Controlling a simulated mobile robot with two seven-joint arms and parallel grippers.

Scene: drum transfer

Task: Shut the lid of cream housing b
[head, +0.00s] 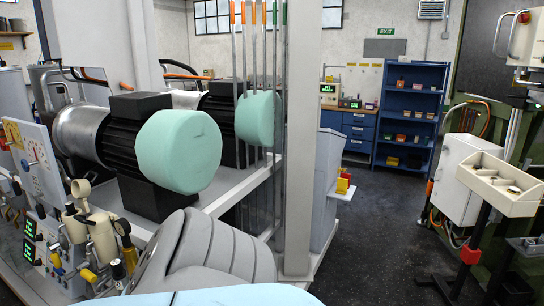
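I cannot pick out for sure which thing is cream housing b. An off-white box (463,190) stands at the right with cables below it, and its front looks closed. In front of it, a cream open-topped tray (502,206) on a black post holds a few small pale pieces. A cream jointed fitting (103,236) with black and yellow parts stands at the lower left beside the gauge panel. No open lid can be made out on any of them. Neither of my grippers is in view.
Two motors with pale green end covers (180,150) sit on a grey bench at the left. A grey ribbed cover (215,250) fills the lower middle. A white column (301,130) blocks part of the view. Dark floor (375,225) is clear toward the blue shelf (411,115).

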